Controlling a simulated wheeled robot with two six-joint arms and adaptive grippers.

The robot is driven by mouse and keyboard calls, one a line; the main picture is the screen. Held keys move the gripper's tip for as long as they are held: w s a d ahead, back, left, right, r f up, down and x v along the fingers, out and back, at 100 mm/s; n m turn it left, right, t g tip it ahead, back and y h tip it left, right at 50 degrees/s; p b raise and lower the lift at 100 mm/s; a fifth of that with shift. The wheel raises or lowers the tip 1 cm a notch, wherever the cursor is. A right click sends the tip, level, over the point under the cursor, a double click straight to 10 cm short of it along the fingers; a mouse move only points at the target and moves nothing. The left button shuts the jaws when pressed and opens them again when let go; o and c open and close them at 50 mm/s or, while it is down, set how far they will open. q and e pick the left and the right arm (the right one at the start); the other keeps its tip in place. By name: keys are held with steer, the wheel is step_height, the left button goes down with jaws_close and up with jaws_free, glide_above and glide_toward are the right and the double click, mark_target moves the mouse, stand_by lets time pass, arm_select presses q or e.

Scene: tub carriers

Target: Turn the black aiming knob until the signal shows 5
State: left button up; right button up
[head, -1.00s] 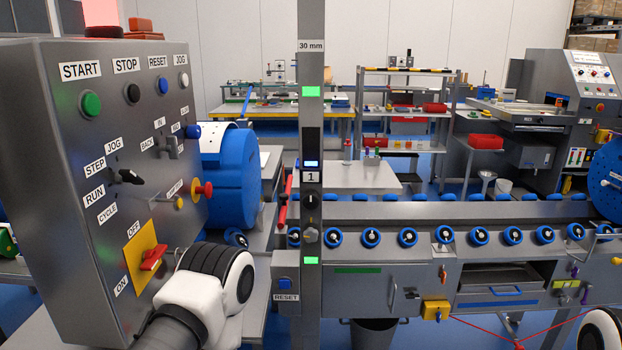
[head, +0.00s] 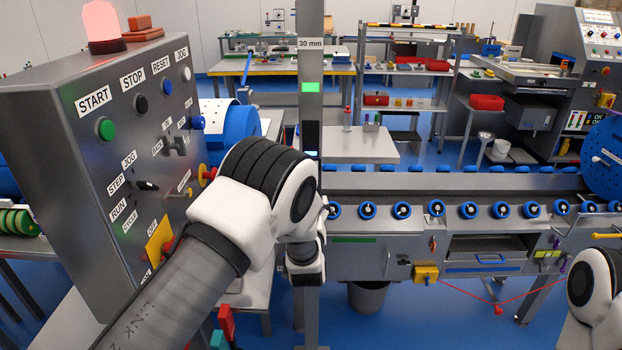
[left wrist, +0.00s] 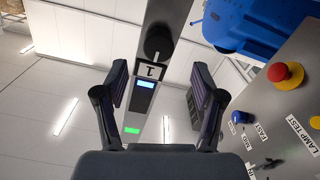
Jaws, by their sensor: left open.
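The black knob (left wrist: 158,45) sits on a grey upright post, by a plate marked 1 (left wrist: 151,70), in the upside-down left wrist view. A small lit blue-white display (left wrist: 146,84) is on the post beyond the plate; I cannot read a digit on it. My left gripper (left wrist: 159,68) is open, its two fingers apart on either side of the post in the picture, and nothing is between their pads that I can tell is held. In the head view my left arm hides the knob, and the gripper is hidden too. My right gripper is out of view.
The grey control cabinet (head: 60,130) with buttons and switches stands close on the left. The post (head: 311,60) carries a green light (head: 310,87). A conveyor (head: 450,182) with blue-rimmed knobs runs right behind it. A red emergency knob (left wrist: 278,72) is right in the wrist view.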

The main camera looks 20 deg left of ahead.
arm_select(q)
steer(key=x, duration=0.2)
steer(key=p+x, duration=0.1)
steer(key=x, duration=0.2)
steer(key=p+x, duration=0.1)
steer(key=x, duration=0.2)
steer(key=shift+r, duration=0.35)
steer(key=c, duration=1.1)
